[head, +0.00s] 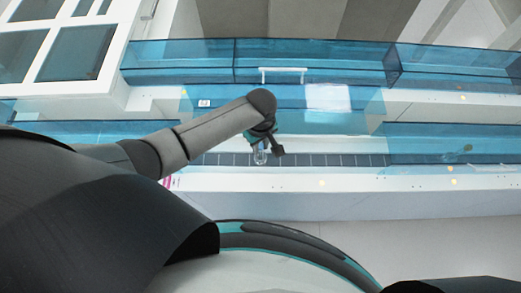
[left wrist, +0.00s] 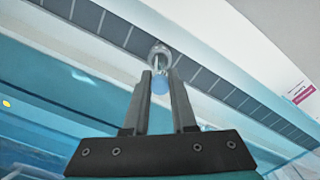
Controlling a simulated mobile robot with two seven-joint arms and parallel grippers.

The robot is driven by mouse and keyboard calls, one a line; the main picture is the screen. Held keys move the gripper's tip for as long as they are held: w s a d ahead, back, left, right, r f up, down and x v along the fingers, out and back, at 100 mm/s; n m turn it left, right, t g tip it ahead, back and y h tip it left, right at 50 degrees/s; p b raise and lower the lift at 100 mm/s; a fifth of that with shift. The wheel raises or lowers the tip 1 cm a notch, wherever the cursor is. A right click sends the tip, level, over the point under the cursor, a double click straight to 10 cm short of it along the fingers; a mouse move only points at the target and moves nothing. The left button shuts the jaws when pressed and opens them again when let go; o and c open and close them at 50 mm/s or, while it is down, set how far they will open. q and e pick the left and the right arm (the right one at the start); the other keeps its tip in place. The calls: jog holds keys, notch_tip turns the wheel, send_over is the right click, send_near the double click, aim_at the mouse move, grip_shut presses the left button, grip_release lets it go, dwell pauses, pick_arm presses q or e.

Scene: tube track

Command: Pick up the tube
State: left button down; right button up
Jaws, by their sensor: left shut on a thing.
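The tube (left wrist: 160,84) shows in the left wrist view as a small piece with a blue end, in line with a clear round part. My left gripper (left wrist: 161,74) is shut on it, with the blue end between the two fingers. In the head view the tube (head: 260,157) is a small clear shape just below my left gripper (head: 263,146), over the dark segmented track (head: 330,160). Whether the tube still touches the track is hard to tell. My right gripper is not in view.
Blue transparent panels (head: 180,62) run along the back of the white machine. A white bar handle (head: 283,70) sits on the middle panel. Another blue cover (head: 440,143) lies right of the track. The white front ledge (head: 400,181) is clear.

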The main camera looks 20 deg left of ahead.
pick_arm(q)
notch_tip(320, 180, up, 20)
jog(key=p, duration=0.5)
jog(key=shift+f, duration=0.15)
dwell(0.3)
jog(key=shift+f+b, duration=1.5)
jog(key=shift+f, duration=3.05)
jog(key=shift+f+b, duration=2.3)
jog(key=shift+f, duration=2.7)
